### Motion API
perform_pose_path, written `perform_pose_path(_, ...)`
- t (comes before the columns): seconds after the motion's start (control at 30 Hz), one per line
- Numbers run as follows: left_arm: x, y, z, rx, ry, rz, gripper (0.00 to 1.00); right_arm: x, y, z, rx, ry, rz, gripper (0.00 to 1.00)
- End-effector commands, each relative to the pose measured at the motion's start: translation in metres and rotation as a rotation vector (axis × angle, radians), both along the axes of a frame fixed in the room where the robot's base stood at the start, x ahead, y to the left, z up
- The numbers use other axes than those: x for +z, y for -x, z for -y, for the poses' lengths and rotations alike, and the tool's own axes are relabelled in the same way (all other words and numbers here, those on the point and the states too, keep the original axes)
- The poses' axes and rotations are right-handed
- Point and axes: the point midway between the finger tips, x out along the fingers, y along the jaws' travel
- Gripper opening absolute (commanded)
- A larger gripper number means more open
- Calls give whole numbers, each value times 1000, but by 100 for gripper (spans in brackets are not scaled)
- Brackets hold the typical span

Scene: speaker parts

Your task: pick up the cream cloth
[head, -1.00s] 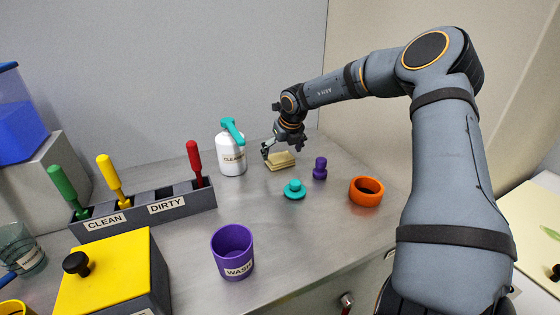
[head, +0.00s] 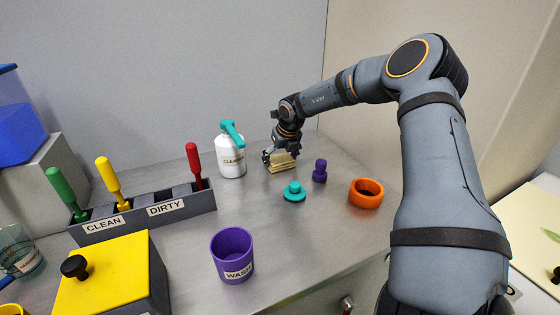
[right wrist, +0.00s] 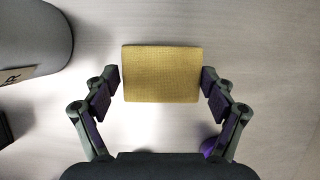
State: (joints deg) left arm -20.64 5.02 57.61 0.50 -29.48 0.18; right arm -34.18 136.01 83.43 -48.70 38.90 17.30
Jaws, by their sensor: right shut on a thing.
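The cream cloth (head: 282,164) is a small folded, layered block on the metal counter, to the right of the white cleaner bottle. In the right wrist view the cloth (right wrist: 162,74) looks yellowish and lies between the two fingers. My right gripper (head: 281,157) is down over the cloth and shut on it, one finger at each side. The right gripper's fingers (right wrist: 160,82) also show in the wrist view. I cannot tell whether the cloth is clear of the counter. My left gripper is not in view.
The cleaner bottle (head: 231,158) stands close left of the gripper. A teal knobbed part (head: 294,192), a purple part (head: 320,171) and an orange ring (head: 366,193) lie nearby to the front and right. A purple wash cup (head: 232,256) and a tool rack (head: 150,211) stand further left.

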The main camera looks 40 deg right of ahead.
Motion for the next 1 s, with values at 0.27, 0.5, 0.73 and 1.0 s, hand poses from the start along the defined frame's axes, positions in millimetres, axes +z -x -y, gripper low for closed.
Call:
perform_pose_path(0.27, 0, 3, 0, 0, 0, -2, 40, 35, 0, -1, -1, 0, 4, 53)
perform_pose_path(0.5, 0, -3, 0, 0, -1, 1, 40, 87, 33, -32, 3, -1, 8, 53)
perform_pose_path(0.73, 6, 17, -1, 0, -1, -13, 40, 114, 64, -60, 3, -3, -1, 53)
perform_pose_path(1.0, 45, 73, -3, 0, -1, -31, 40, 131, 83, -76, 2, -4, -7, 53)
